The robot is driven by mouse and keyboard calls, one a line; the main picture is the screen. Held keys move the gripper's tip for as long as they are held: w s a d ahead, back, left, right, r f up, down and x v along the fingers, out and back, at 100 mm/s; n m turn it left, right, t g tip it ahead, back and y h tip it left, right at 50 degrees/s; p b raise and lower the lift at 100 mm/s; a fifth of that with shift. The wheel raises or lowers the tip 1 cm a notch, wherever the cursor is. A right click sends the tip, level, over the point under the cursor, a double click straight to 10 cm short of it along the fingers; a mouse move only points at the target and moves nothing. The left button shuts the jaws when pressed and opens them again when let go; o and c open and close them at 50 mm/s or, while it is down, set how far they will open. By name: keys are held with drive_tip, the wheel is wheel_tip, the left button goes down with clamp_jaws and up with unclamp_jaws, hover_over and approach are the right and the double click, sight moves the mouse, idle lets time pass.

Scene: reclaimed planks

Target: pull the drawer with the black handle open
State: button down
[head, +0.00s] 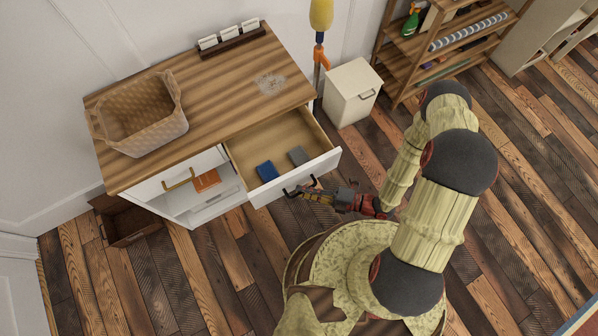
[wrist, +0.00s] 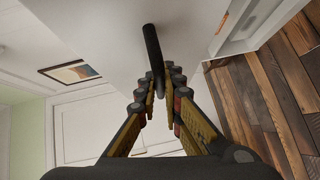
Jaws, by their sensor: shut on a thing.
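The white-fronted drawer (head: 322,166) stands pulled out from the right side of the wood-topped cabinet. A blue item (head: 267,171) and a grey item (head: 298,156) lie inside it. Its black handle (head: 290,190) is on the front face; in the wrist view the black handle (wrist: 151,45) runs down between my fingers. My gripper (head: 312,194) is at the drawer front, shut on the handle. In the wrist view the fingertips of my gripper (wrist: 159,90) sit on either side of the bar.
A wicker basket (head: 140,115) stands on the cabinet top (head: 215,80). Left of the drawer is an open compartment with an orange item (head: 206,180) and a brass handle (head: 178,181). A small white cabinet (head: 352,95) and a wooden shelf (head: 400,75) stand to the right. Plank floor is clear at lower left.

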drive_tip(key=shift+s+d, duration=0.2)
drive_tip(key=shift+s, duration=0.1)
drive_tip(key=c, duration=2)
unclamp_jaws()
drive_tip(key=shift+o, duration=0.2)
drive_tip(key=shift+d, duration=0.1)
drive_tip(key=v, duration=1.1)
drive_tip(key=shift+d, duration=0.4)
drive_tip(key=shift+s, duration=0.1)
